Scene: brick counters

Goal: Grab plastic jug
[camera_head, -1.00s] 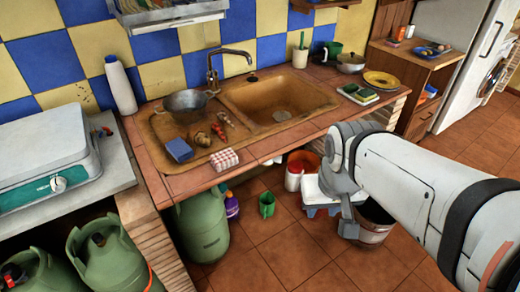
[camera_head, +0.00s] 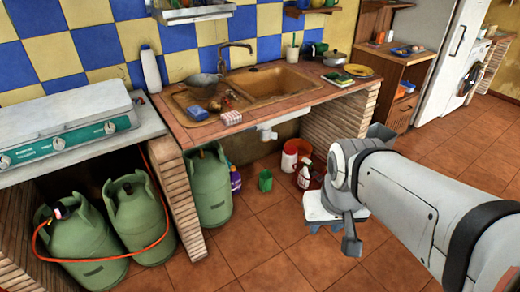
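No thing is plainly marked as the plastic jug. A small green jug-like vessel (camera_head: 265,180) stands on the floor under the sink counter, and a purple plastic container (camera_head: 235,180) stands to its left, partly hidden by a gas bottle. A tall white bottle (camera_head: 151,70) stands on the counter at the back left. My gripper (camera_head: 352,225) is at the end of my arm, at the right of the picture, in front of the sink counter. It appears clear of these vessels. Its fingers are partly hidden by my arm, and I cannot see anything held.
A white stool (camera_head: 322,208), a red-and-white bucket (camera_head: 292,155) and a spray bottle (camera_head: 305,174) are near my gripper. Green gas bottles (camera_head: 140,220) stand at left. The sink counter (camera_head: 250,125) holds a pan and sponges. The front floor is open.

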